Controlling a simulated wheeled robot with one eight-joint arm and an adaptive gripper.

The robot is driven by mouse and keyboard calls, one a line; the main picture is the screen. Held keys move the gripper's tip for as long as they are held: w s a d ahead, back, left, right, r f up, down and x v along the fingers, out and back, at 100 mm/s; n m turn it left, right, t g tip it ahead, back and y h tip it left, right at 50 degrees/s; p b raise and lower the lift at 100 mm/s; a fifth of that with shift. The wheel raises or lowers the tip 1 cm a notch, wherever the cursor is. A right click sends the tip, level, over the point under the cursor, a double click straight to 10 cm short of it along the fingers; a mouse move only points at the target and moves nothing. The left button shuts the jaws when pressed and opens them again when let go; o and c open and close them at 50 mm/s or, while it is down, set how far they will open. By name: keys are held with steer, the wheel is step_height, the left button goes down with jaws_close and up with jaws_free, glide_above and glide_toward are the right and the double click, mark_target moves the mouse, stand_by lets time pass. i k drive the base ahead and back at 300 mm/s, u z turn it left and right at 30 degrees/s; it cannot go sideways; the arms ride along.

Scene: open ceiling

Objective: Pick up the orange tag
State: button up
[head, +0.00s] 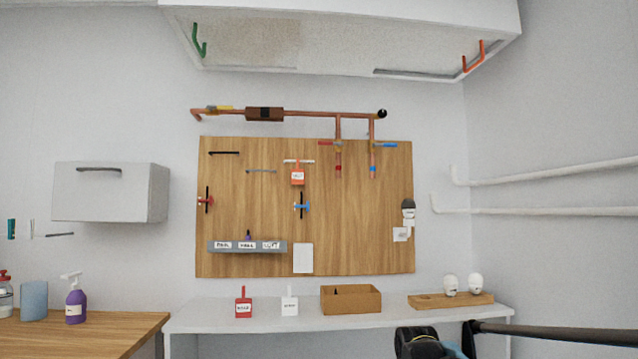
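An orange-red tag (297,176) with a white label hangs at the upper middle of the wooden board, just below a short white bar. A darker red tag (243,304) with a white label stands on the white table below, beside a white tag (290,303). Both have narrow upright tops. Black parts of my arm and gripper (428,346) show at the bottom right edge, low in front of the table and well apart from the hanging tag. The fingertips are not clear, so I cannot tell whether it is open or shut.
The wooden board (340,240) carries valves, copper pipes (300,112) and a grey labelled tray (247,247). A wooden box (351,300) and a wooden holder with two white bulbs (450,301) stand on the white table (200,318). A purple spray bottle (76,303) stands left.

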mark_target(297, 174)
steer(key=z, duration=2.35)
steer(key=k, duration=1.8)
steer(key=u, duration=1.9)
steer(key=i, duration=0.3)
steer(key=u, duration=0.15)
